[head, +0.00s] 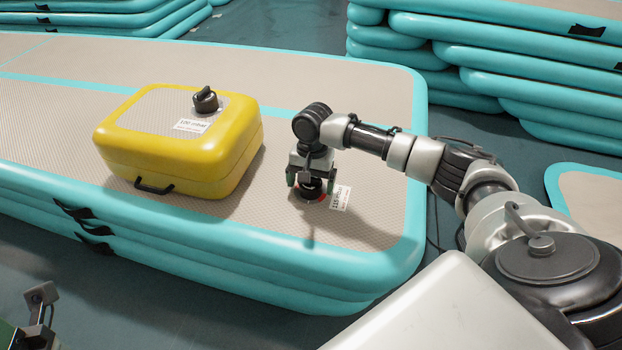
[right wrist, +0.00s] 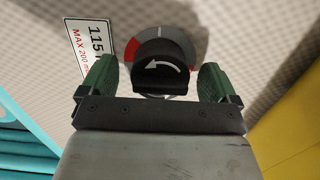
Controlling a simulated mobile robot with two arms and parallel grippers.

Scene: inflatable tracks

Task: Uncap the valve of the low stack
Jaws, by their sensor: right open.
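The low stack (head: 385,215) is a pile of turquoise-edged inflatable tracks with a beige top. Its valve has a black cap (right wrist: 158,70) with a white curved arrow, on a round grey and red base (right wrist: 187,45). My right gripper (head: 311,184) points down over the cap on the stack's top. In the right wrist view its green fingers (right wrist: 157,82) stand open on either side of the cap, with gaps showing. A white label (head: 341,197) lies beside the valve. Part of my left gripper (head: 40,298) shows at the bottom left, away from the stack.
A yellow inflatable block (head: 180,150) with its own black valve cap (head: 205,99) and a black handle sits on the stack, left of my right gripper. Taller stacks (head: 480,65) stand at the back right. Teal floor surrounds the stack.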

